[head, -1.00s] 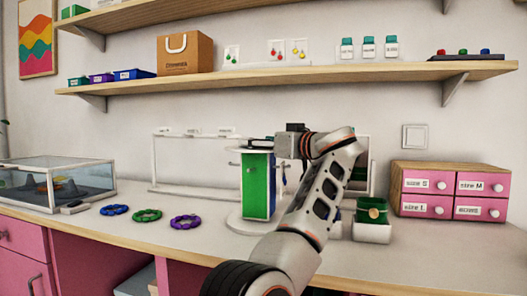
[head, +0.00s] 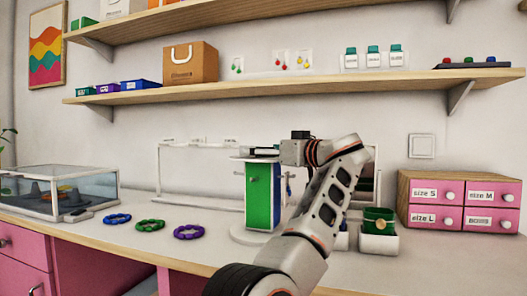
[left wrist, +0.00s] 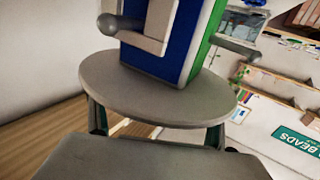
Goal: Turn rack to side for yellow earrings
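The rack (head: 259,197) is an upright box with a wide green face and a narrower blue face, between a pale round top and a round white base (head: 250,236). Small pegs stick out at its sides. My left gripper (head: 262,151) is at the rack's round top, partly hidden by its own wrist. In the left wrist view the rack's disc (left wrist: 150,90) lies close, with the blue and green faces beyond. Yellow earrings (head: 303,60) show on a card on the shelf. My right gripper is out of view.
A white rail frame (head: 200,145) stands behind the rack. Blue, green and purple bead rings (head: 188,232) lie to its left, beyond them a glass case (head: 60,190). White bins with green contents (head: 378,240) and pink drawers (head: 459,204) stand to the right.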

